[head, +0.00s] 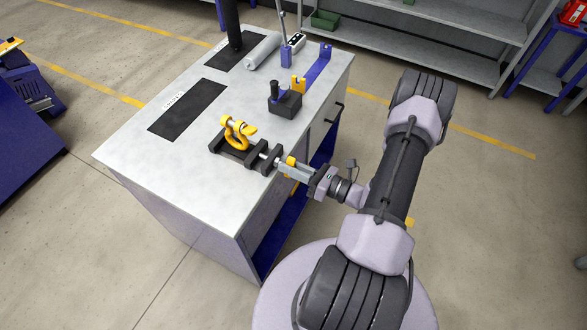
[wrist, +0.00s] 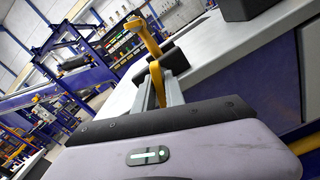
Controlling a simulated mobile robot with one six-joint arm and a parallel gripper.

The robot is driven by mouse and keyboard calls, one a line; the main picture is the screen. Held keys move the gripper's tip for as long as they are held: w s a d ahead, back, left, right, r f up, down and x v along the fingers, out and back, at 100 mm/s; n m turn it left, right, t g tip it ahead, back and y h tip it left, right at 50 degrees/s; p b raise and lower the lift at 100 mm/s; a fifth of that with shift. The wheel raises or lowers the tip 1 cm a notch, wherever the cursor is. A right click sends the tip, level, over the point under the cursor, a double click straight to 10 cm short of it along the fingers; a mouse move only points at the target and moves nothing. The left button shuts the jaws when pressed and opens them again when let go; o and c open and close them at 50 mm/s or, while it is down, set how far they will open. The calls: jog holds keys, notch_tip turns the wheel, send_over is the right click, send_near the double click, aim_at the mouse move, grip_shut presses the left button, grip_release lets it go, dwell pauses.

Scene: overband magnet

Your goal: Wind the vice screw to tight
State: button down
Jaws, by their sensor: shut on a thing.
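The black vice (head: 240,153) sits on the bench top near its right edge. A yellow shackle-like part (head: 238,131) sits in or over its jaws; I cannot tell how firmly it is held. The vice screw (head: 267,157) points towards my arm, with a yellow handle (head: 290,162) at its end. My gripper (head: 287,168) is shut on this yellow handle, just off the bench edge. In the wrist view the yellow handle (wrist: 155,82) shows between my fingers, with the yellow part (wrist: 148,38) beyond. The contact at the fingertips is partly hidden.
The grey bench top (head: 130,160) has a black labelled mat (head: 188,108). A black block (head: 284,103) stands behind the vice, beside a blue rail (head: 318,70). A grey cylinder (head: 262,50) lies farther back. The bench's front left is clear.

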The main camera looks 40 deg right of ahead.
jog(key=m+p, duration=0.1)
jog(key=m, duration=0.2)
jog(key=shift+r+m, duration=0.1)
jog(key=shift+m, duration=0.2)
jog(key=m, duration=0.4)
jog(key=shift+p, duration=0.4)
jog(key=shift+m+p, duration=0.35)
jog(key=shift+m, duration=2.85)
jog(key=m, duration=0.2)
jog(key=shift+m, duration=0.4)
jog(key=shift+p, duration=0.3)
